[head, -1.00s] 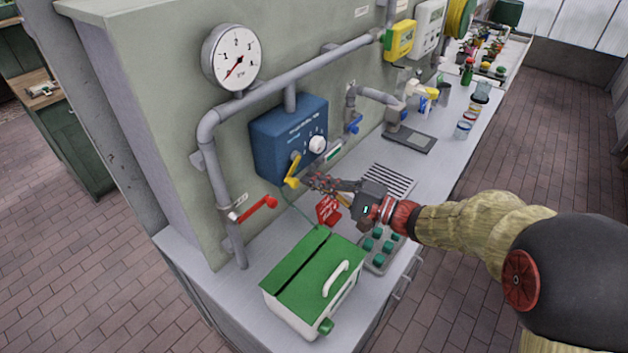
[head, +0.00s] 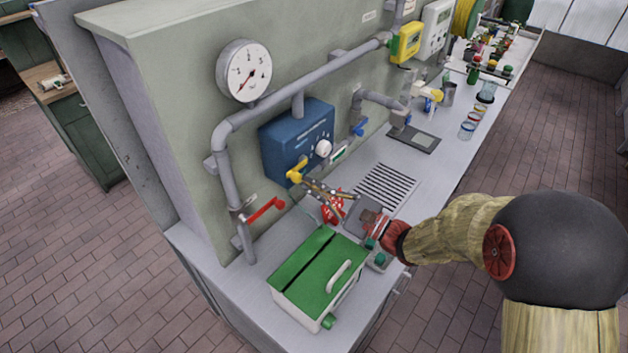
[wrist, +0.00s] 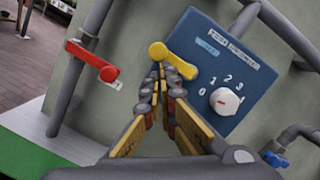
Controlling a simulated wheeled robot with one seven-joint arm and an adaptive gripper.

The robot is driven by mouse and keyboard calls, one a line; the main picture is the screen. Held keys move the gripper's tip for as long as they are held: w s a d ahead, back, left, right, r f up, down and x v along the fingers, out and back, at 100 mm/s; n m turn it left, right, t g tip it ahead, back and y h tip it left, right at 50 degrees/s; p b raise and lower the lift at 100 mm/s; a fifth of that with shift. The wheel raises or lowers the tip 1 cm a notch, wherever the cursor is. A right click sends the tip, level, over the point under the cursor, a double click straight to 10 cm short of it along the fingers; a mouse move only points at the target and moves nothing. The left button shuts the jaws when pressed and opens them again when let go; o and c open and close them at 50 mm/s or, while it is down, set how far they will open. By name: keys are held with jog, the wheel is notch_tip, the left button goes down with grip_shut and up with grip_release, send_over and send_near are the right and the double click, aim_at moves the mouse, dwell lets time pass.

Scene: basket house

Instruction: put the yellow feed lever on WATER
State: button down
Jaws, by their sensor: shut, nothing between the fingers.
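The yellow feed lever (head: 296,171) sits on the front of the blue box (head: 283,150) on the wall. In the wrist view the lever (wrist: 173,60) points to the upper left, roughly along the line of the box's lettering. A small pale label (wrist: 207,46) shows above it, too small to read surely. My gripper (head: 309,184) is shut and empty, just right of and below the lever in the head view. In the wrist view its fingertips (wrist: 161,72) come up beside the lever and overlap its lower edge. I cannot tell whether they touch it.
A white dial (wrist: 225,101) is on the same box. A red lever (head: 265,209) is on the pipe to the left. A green-lidded box (head: 318,272) stands on the counter below. A blue-handled tap (head: 360,129) is to the right.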

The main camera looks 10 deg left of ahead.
jog(key=m+p, duration=0.1)
jog(key=m, duration=0.1)
jog(key=r+m+t+p, duration=0.1)
jog(key=m+p, duration=0.1)
jog(key=r+m+p, duration=0.1)
jog(key=m, duration=0.1)
jog(key=shift+s+a+r+m, duration=0.15)
jog(key=shift+s+a+m, duration=0.1)
jog(key=shift+s+m, duration=0.1)
jog(key=shift+r+p, duration=0.15)
jog(key=shift+p, duration=0.35)
jog(key=shift+r, duration=0.1)
